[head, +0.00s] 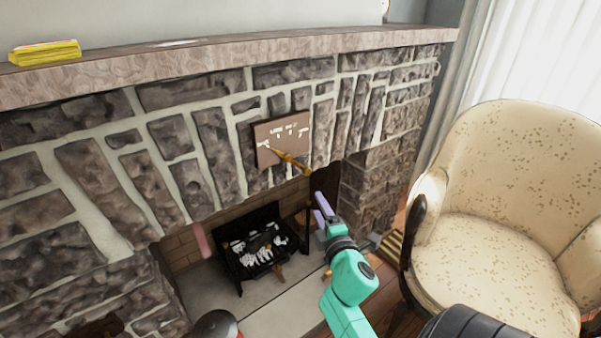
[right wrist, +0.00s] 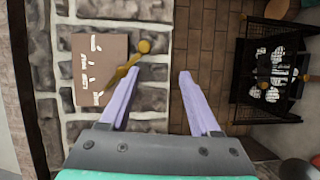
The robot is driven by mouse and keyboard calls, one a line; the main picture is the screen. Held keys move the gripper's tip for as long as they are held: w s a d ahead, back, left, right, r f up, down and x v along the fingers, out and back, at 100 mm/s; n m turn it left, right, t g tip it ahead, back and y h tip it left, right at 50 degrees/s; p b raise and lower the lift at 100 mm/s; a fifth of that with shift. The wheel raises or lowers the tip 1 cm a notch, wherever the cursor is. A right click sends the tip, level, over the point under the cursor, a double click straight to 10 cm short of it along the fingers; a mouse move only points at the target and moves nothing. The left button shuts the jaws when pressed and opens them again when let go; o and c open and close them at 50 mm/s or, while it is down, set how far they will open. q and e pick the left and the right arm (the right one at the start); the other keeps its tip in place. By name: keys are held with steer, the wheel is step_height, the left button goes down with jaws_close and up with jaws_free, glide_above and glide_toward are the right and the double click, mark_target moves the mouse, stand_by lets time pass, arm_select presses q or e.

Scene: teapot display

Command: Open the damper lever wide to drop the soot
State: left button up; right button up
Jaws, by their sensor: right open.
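The damper lever (head: 290,160) is a brass-coloured rod with a rounded end, sticking out from a brown plate (head: 268,148) with white markings on the stone front above the firebox. In the right wrist view the lever (right wrist: 144,47) slants across the edge of the plate (right wrist: 88,75). My right gripper (head: 320,206) is open and empty, below and to the right of the lever in the head view. In the right wrist view the gripper (right wrist: 159,76) has its left fingertip overlapping the lever; contact cannot be told. No soot can be made out. My left gripper is not in view.
A black grate (head: 232,262) with whitish logs stands in the firebox below the lever. The stone mantel (head: 225,58) runs above, with a yellow stack (head: 45,52) on it. A cream armchair (head: 490,240) stands at the right. A pinkish strip (head: 200,241) shows at the firebox's left.

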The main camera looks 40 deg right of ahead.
mark_target(308, 173)
steer(key=shift+h, duration=0.3)
steer(key=w+d, duration=0.1)
steer(key=w, duration=0.1)
steer(key=w+d+r, duration=0.1)
steer(key=w, duration=0.2)
steer(key=w+d+r, duration=0.1)
steer(key=w+d, duration=0.1)
steer(key=w, duration=0.1)
steer(key=shift+w+r+p, duration=0.15)
steer(key=shift+r+p, duration=0.05)
steer(key=shift+p, duration=0.15)
steer(key=x, duration=0.4)
steer(key=shift+w+r, duration=0.1)
steer(key=shift+w, duration=0.05)
steer(key=shift+w+d, duration=0.15)
steer(key=shift+w, duration=0.1)
jaws_close()
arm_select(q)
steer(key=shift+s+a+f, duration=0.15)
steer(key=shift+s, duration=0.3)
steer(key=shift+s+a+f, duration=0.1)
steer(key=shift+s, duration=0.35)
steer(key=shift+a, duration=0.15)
